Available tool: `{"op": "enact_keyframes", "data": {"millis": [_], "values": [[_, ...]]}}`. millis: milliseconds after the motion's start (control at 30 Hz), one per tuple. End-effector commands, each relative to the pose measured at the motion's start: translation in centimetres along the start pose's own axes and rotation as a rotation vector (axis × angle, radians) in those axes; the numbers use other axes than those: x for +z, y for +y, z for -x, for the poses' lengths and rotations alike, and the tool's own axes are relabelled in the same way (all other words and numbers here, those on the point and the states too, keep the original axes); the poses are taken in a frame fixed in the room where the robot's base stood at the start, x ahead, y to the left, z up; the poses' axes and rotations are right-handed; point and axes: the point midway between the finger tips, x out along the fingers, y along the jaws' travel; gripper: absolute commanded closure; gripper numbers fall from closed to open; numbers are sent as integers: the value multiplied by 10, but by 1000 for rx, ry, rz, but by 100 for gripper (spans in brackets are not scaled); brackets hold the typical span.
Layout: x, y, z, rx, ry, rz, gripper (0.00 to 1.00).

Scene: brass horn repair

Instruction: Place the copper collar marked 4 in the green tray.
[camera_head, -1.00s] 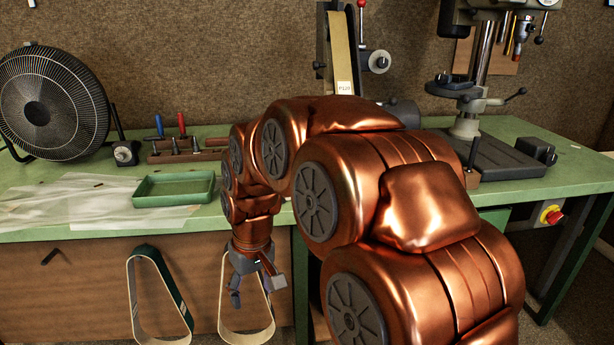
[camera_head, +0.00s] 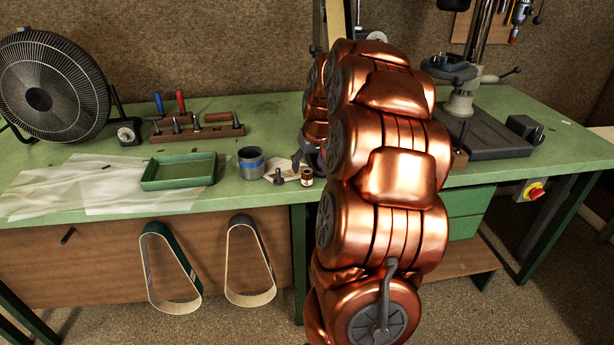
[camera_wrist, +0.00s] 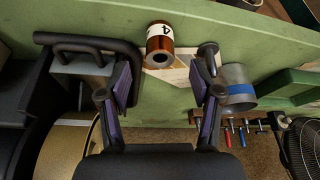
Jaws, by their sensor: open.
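The copper collar (camera_head: 307,177), with a white label, stands near the front edge of the green bench in the head view. In the wrist view the collar (camera_wrist: 160,46) shows the mark 4 and an open bore, just beyond the fingertips. My gripper (camera_wrist: 160,84) is open and empty, its purple-padded fingers spread to either side of the collar's line, apart from it. In the head view my arm mostly hides the gripper. The green tray (camera_head: 148,184) lies left of the collar on the bench; its floor looks empty. The tray (camera_wrist: 292,84) also shows at the right of the wrist view.
A grey cup with a blue band (camera_head: 252,163) stands between tray and collar. A small dark stud-like part (camera_head: 278,178) is close beside the collar. A tool rack (camera_head: 197,132) and fan (camera_head: 52,90) are behind and left. A drill press (camera_head: 465,105) stands right.

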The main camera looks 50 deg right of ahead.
Motion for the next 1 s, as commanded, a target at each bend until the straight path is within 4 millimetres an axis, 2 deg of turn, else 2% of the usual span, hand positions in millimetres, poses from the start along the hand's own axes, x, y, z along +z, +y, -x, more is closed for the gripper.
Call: {"op": "enact_keyframes", "data": {"millis": [167, 400, 667, 1000], "values": [[4, 0, -14, 0, -2, -1, 36], [6, 0, -45, 0, -3, 0, 36], [6, 0, -49, 0, 1, 1, 36], [6, 0, -49, 0, 1, 0, 69]]}}
